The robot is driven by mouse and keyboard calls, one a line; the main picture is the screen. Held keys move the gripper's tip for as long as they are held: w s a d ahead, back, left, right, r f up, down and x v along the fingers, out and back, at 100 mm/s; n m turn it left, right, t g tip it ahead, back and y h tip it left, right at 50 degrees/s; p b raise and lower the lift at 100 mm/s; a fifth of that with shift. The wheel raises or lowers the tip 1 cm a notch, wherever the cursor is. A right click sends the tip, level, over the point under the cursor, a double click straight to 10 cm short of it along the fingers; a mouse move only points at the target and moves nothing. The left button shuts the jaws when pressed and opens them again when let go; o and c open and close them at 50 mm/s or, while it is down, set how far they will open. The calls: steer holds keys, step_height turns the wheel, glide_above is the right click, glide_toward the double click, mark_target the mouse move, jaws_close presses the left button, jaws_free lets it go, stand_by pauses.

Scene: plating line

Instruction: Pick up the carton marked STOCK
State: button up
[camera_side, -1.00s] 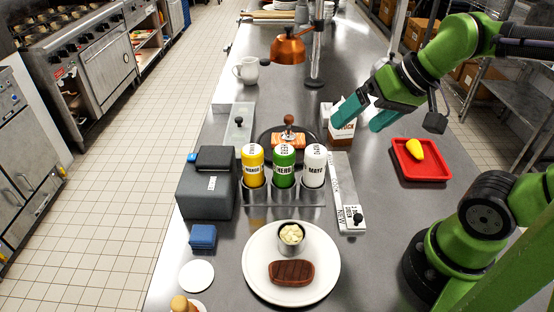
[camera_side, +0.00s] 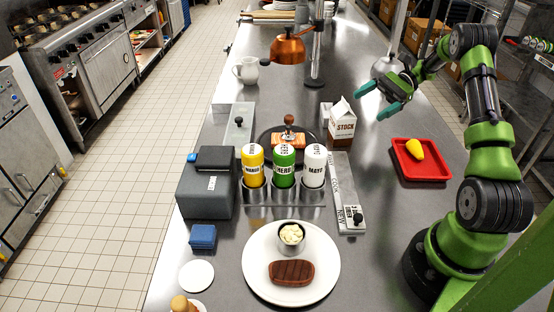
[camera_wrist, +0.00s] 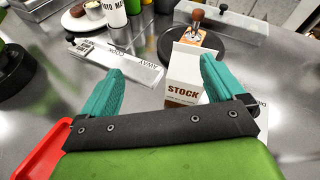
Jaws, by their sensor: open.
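The carton marked STOCK (camera_side: 343,124) stands upright on the steel counter, white on top with a brown lower part. It stands right of the dark round pan. My gripper (camera_side: 372,102) is in the air to the right of the carton, with its teal fingers apart and nothing between them in the side view. In the wrist view the carton (camera_wrist: 185,80) shows beyond the fingers, nearer the right one, with its STOCK label facing me. My gripper (camera_wrist: 160,82) is open there, and the right finger covers part of the carton's edge.
A red tray (camera_side: 420,172) with a yellow item (camera_side: 415,149) lies right of the carton. Sauce bottles (camera_side: 284,166) stand in a metal rack at left front. A dark pan (camera_side: 268,150) with food and a press is beside the carton. A copper lamp (camera_side: 288,48) hangs behind.

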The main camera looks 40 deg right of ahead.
mark_target(332, 123)
steer(key=s+d+f+m+t, duration=0.1)
steer(key=d+f+t, duration=0.1)
steer(key=d, duration=0.1)
steer(key=s+d+f+m+t+y, duration=0.1)
steer(key=d+f+m+t, duration=0.1)
steer(key=d+f, duration=0.1)
steer(key=s+d+f+m+t, duration=0.1)
steer(key=d+f+m, duration=0.1)
steer(key=d+f, duration=0.1)
steer(key=shift+s+f+t, duration=0.1)
steer(key=shift+s+t, duration=0.15)
steer(key=shift+t, duration=0.15)
steer(key=x, duration=1.6)
steer(key=shift+w+a, duration=0.25)
steer(key=shift+w, duration=0.05)
steer(key=c, duration=1.4)
steer(key=shift+r, duration=0.2)
steer(key=shift+c, duration=0.4)
